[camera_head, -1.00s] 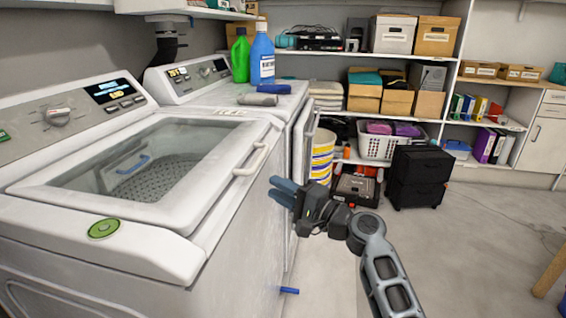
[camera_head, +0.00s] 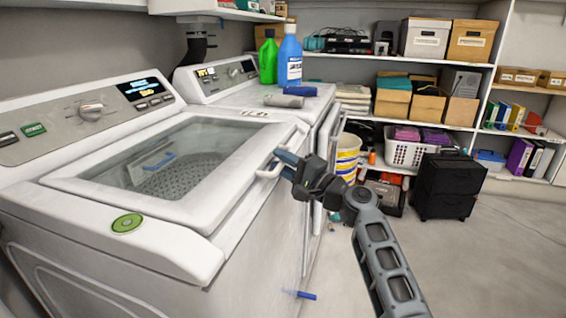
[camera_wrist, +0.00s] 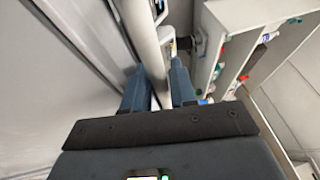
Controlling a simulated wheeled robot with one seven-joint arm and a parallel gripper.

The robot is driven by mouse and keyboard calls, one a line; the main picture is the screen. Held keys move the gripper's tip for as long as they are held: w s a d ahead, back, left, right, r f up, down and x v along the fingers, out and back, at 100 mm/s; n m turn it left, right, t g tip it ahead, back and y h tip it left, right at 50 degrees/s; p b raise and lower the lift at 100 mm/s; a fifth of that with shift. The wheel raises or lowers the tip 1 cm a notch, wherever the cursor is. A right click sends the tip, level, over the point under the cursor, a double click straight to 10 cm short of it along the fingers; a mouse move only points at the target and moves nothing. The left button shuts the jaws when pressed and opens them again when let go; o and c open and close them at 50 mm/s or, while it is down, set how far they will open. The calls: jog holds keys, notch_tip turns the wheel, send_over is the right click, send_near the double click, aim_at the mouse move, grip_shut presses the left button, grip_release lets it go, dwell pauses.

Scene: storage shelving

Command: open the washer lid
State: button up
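The washer lid (camera_head: 120,197) is down on the front washer, a white frame around a dark glass window (camera_head: 175,155). Its white handle (camera_head: 268,171) sticks out from the lid's right edge. My gripper (camera_head: 282,160) has its blue fingers at this handle. In the wrist view the handle bar (camera_wrist: 146,42) runs between the two fingers of my gripper (camera_wrist: 160,82), one on each side. The fingers are apart, and firm contact with the bar cannot be made out.
A second washer stands behind, with a green bottle (camera_head: 268,60), a blue bottle (camera_head: 290,58) and rolls on top. A yellow-white bucket (camera_head: 347,158), a laundry basket (camera_head: 404,154) and a black drawer unit (camera_head: 446,184) stand beyond. The floor at right is clear.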

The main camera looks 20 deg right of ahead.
grip_shut()
dwell(0.3)
